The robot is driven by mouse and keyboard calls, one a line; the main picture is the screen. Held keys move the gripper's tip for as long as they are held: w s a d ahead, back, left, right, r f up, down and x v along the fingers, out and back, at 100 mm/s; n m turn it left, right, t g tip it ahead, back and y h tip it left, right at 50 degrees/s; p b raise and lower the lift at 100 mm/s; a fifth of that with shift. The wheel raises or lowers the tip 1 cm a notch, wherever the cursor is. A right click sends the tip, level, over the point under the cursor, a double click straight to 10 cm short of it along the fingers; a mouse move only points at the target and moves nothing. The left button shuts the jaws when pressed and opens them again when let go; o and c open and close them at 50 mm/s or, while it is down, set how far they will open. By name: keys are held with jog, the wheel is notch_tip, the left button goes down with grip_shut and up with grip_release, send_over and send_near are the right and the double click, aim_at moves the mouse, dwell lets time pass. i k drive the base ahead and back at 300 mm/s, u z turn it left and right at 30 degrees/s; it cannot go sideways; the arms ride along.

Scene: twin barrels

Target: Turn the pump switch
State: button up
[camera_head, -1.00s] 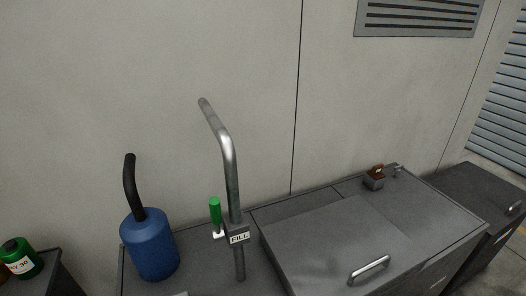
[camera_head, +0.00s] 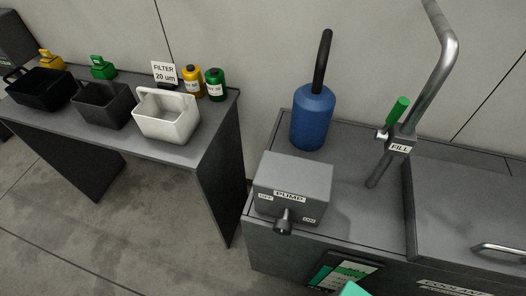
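The pump box (camera_head: 294,178) is a grey block on the front left of the grey cabinet top. Its front face has a PUMP label, with OFF at the left and ON at the right. The pump switch (camera_head: 283,220) is a dark metal knob sticking out of that face below the label, between the two marks. I cannot tell which mark it is set to. Nothing touches it. My gripper is not recognisable in view; a small teal shape (camera_head: 350,289) shows at the bottom edge, and I cannot tell what it is.
A blue canister (camera_head: 312,117) with a black spout stands behind the box. A FILL pipe (camera_head: 430,75) with a green-handled valve (camera_head: 398,111) rises at the right. A side table (camera_head: 190,155) at the left bears bins and bottles. A gap separates table and cabinet.

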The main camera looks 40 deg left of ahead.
aim_at(282, 226)
jog(key=u, duration=2.55)
jog(key=k, duration=1.1)
jog(key=z, duration=0.6)
